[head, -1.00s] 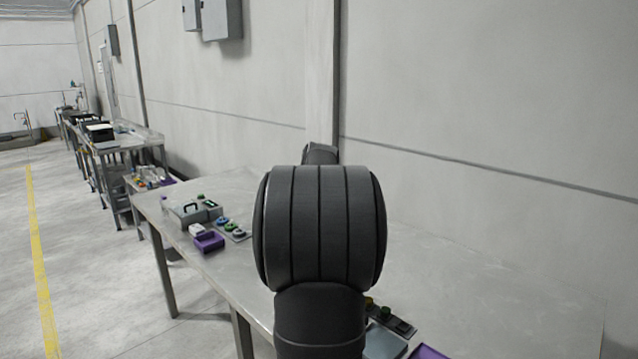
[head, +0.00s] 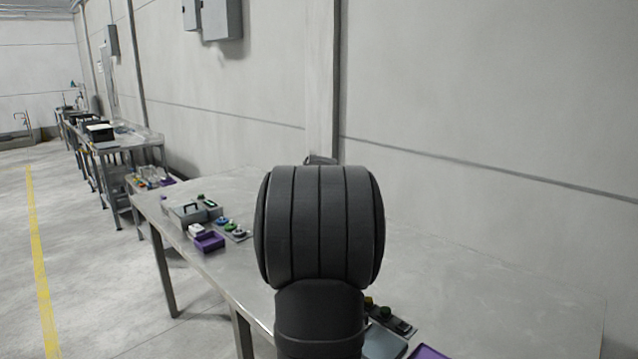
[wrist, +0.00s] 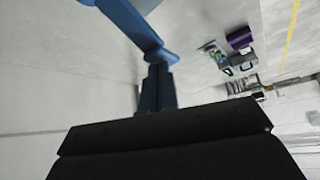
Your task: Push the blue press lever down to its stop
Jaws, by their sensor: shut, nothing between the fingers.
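The blue press lever (wrist: 135,22) shows at the top of the wrist view, a bent blue bar running from the upper left edge down to a wider end near the middle. My gripper (wrist: 158,68) is shut, with two narrow dark-blue fingers side by side and nothing between them. The fingertips lie right at the lever's wider end in the picture; I cannot tell whether they touch it. The lever's base is out of frame. In the head view my own arm hides the lever and my gripper.
The long steel table (head: 480,280) is mostly bare on the right. A grey case (head: 190,213), a purple bin (head: 209,241) and small coloured parts stand at its left end. A grey box (head: 384,342) and another purple bin (head: 428,352) are at the near edge. A wall runs behind.

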